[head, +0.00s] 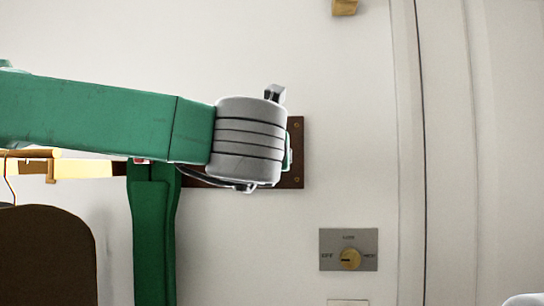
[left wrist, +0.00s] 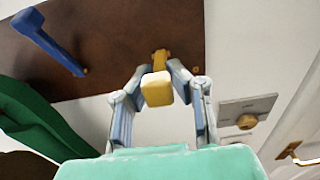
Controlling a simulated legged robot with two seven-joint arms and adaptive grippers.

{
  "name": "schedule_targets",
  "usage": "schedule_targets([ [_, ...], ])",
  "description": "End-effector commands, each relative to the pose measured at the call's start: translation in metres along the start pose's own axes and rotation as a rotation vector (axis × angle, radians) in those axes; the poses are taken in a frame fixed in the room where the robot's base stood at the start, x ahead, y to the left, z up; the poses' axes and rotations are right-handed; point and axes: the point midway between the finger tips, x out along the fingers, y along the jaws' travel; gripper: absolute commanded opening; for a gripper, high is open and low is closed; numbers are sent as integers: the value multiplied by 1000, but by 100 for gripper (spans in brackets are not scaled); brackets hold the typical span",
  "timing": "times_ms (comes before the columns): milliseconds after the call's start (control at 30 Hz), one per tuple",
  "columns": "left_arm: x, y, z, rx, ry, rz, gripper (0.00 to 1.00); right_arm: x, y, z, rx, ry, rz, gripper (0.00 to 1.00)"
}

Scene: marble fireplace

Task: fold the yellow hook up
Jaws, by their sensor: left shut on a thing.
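The yellow hook (left wrist: 157,90) is mounted on a dark brown board (left wrist: 110,75) and sticks out from it in the left wrist view. My left gripper (left wrist: 158,76) is shut on the yellow hook, one finger on each side. In the head view the brown board (head: 297,172) shows beside my left wrist, which hides the hook and my left fingers.
A blue hook (left wrist: 48,38) is on the same board, left of the yellow one. A grey plate with a brass dial (head: 349,250) is on the white wall, lower right. A brass-coloured piece (head: 344,6) is at the top. Wall between them is clear.

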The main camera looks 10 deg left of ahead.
Motion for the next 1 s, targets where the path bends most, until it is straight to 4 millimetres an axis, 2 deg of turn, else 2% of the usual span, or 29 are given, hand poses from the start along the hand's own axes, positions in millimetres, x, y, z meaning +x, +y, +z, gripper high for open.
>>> schedule_targets([
  [533, 6, -3, 30, 1, 371, -5, 0, -88, 1, -5, 0, 1, 0, 62],
  [700, 9, -3, 32, 1, 472, -6, 0, -100, 1, -6, 0, 0, 0, 62],
  [1000, 13, -3, 34, 3, 572, -6, 0, -103, 1, -6, 0, 0, 0, 62],
])
